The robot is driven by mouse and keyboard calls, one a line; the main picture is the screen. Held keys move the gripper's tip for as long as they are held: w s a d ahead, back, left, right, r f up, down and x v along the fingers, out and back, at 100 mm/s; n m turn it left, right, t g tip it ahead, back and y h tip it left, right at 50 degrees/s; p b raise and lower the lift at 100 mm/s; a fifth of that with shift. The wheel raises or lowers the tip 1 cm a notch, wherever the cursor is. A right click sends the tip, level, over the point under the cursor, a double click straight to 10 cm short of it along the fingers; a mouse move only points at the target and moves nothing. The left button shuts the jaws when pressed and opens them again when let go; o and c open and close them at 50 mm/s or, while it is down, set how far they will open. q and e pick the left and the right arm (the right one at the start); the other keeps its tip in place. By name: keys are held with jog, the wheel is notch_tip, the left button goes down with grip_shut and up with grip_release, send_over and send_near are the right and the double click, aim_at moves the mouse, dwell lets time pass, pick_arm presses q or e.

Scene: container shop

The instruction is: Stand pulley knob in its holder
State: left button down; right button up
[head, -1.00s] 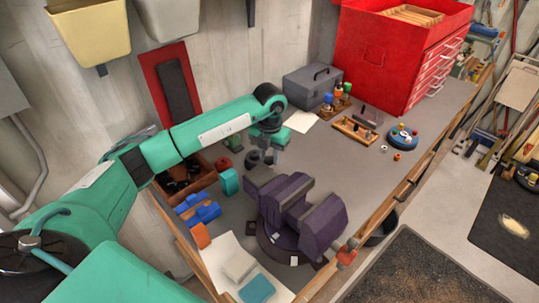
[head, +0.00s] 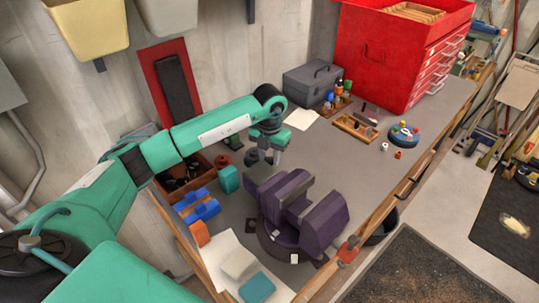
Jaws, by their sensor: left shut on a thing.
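My left gripper (head: 269,150) points down over the back part of the bench, just behind the vise. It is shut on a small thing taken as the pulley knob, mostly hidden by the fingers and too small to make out. A dark round piece (head: 251,157) stands on the bench just left of the fingers; I cannot tell whether it is the holder or whether it touches the held thing. My right gripper is not in view.
A purple vise (head: 322,222) stands close in front of the gripper. A teal block (head: 229,180), a red round piece (head: 222,160) and blue blocks (head: 203,210) lie left. A wooden tray (head: 354,127), grey toolbox (head: 310,84) and red cabinet (head: 385,60) stand right. Grey bench is clear between.

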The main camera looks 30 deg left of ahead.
pick_arm(q)
jog(key=shift+f, duration=0.15)
jog(key=c, duration=1.1)
grip_release()
jog(key=shift+o, duration=0.8)
jog(key=shift+r+p, duration=1.1)
jog(key=shift+r, duration=1.1)
jog(key=shift+r+p, duration=0.55)
jog(key=shift+r, duration=0.75)
